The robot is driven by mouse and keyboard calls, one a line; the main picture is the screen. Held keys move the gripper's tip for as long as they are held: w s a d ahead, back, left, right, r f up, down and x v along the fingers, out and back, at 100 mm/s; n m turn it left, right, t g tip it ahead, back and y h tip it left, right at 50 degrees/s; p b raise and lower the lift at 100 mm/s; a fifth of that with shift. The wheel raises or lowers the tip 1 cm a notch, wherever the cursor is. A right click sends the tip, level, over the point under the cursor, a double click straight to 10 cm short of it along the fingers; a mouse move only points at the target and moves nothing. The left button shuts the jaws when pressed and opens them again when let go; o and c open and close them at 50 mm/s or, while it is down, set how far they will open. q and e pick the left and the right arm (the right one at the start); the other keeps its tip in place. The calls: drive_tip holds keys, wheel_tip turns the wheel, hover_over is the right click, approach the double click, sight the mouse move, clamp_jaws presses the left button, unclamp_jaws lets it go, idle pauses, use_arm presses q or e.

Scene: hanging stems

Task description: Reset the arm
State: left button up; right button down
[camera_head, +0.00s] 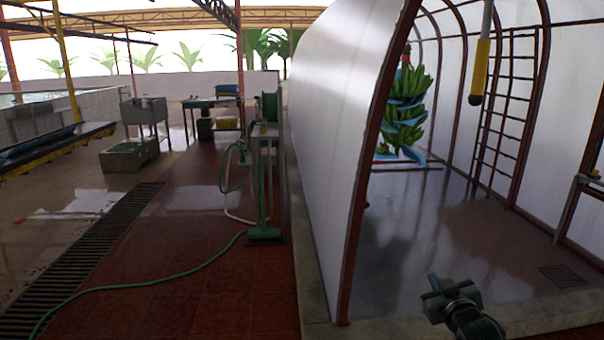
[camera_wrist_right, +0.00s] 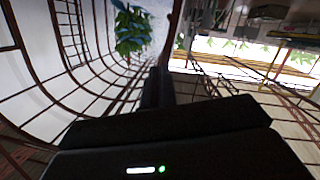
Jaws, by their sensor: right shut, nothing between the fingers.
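My right gripper (camera_head: 436,284) shows at the lower right of the head view, low over the tunnel's entrance kerb. It is shut and empty, with nothing near its fingers. In the right wrist view the dark gripper body (camera_wrist_right: 165,130) fills the lower middle. My left gripper is not in view. A hanging bunch of green bananas (camera_head: 405,112) with blue sheeting is inside the tunnel, well beyond my right gripper. The bunch also shows in the right wrist view (camera_wrist_right: 131,30).
A white curved wall (camera_head: 335,110) with a dark red frame edge stands left of my right gripper. A yellow-ended pole (camera_head: 480,70) hangs above. A ladder-like frame (camera_head: 505,120) stands at right. A green hose (camera_head: 150,283) crosses the left floor. The tunnel floor is clear.

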drive_tip(key=s+a+f+g+y, duration=0.1)
drive_tip(key=s+a+f+g, duration=0.1)
drive_tip(key=s+a+f, duration=0.45)
drive_tip(key=s+a+f+g+y, duration=0.15)
drive_tip(key=s+a+f, duration=0.25)
drive_tip(key=s+f, duration=0.55)
drive_tip(key=s+a+g, duration=0.1)
drive_tip(key=s+a, duration=0.2)
drive_tip(key=s, duration=0.6)
drive_tip(key=s+a+f+g+y, duration=0.1)
drive_tip(key=s+a, duration=0.2)
drive_tip(key=s, duration=0.6)
drive_tip(key=shift+s, duration=0.15)
drive_tip(key=shift+d+f+y, duration=0.1)
drive_tip(key=shift+y, duration=0.15)
